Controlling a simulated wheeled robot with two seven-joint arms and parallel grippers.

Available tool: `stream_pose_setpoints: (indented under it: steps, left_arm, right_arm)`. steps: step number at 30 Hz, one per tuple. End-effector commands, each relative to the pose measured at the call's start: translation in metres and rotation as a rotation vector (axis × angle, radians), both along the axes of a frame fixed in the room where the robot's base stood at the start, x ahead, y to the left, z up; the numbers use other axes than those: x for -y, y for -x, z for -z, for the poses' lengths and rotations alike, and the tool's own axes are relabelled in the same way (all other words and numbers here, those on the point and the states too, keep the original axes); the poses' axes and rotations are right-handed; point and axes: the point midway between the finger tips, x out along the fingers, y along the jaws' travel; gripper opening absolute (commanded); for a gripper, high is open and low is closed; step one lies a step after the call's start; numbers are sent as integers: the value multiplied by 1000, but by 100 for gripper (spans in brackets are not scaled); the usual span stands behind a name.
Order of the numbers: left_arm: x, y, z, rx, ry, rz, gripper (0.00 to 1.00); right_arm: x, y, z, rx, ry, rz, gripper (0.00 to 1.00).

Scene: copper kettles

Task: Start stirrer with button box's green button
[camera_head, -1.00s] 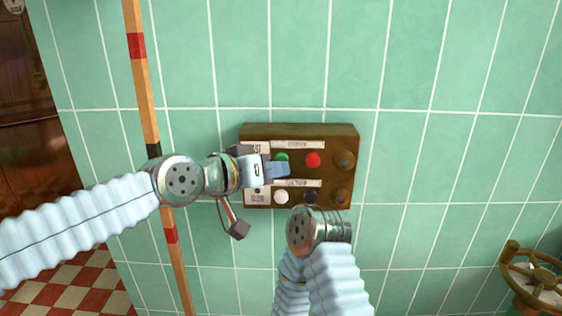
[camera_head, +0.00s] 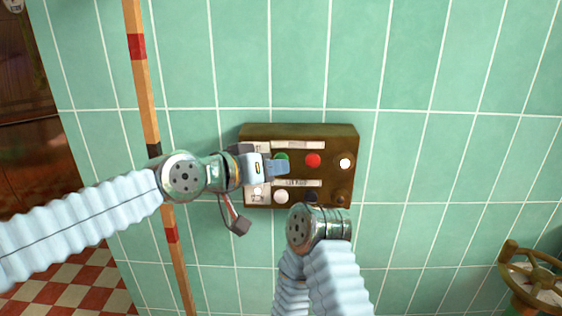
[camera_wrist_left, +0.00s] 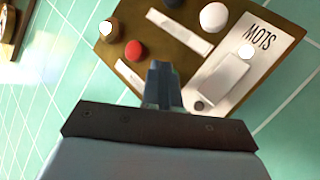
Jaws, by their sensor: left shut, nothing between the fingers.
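The button box (camera_head: 300,131) is a brown box on the tiled wall, also in the left wrist view (camera_wrist_left: 268,20). Its green button (camera_head: 282,156) is partly covered by my left gripper (camera_head: 279,167). That gripper is shut and empty, its tips over the green button; I cannot tell how far the button is pressed. In the left wrist view the shut fingers (camera_wrist_left: 160,78) hide the green button. A red button (camera_head: 313,160) sits to its right, and a lit white lamp (camera_head: 345,163) further right. My right arm shows below the box, its gripper out of sight.
A white button (camera_head: 281,197) and a dark button (camera_head: 311,198) are in the lower row. A striped wooden pole (camera_head: 146,90) stands left of the box. A brass handwheel (camera_head: 535,275) is at lower right. The tiled wall right of the box is clear.

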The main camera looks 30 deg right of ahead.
Motion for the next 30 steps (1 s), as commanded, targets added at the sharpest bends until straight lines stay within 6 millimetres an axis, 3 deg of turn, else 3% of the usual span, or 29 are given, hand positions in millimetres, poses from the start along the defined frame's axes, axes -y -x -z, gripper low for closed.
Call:
stream_pose_setpoints:
  steps: [30]
  left_arm:
    - [-12,20,2,1,2,-1,0]
  right_arm:
    - [0,0,22,0,0,0,43]
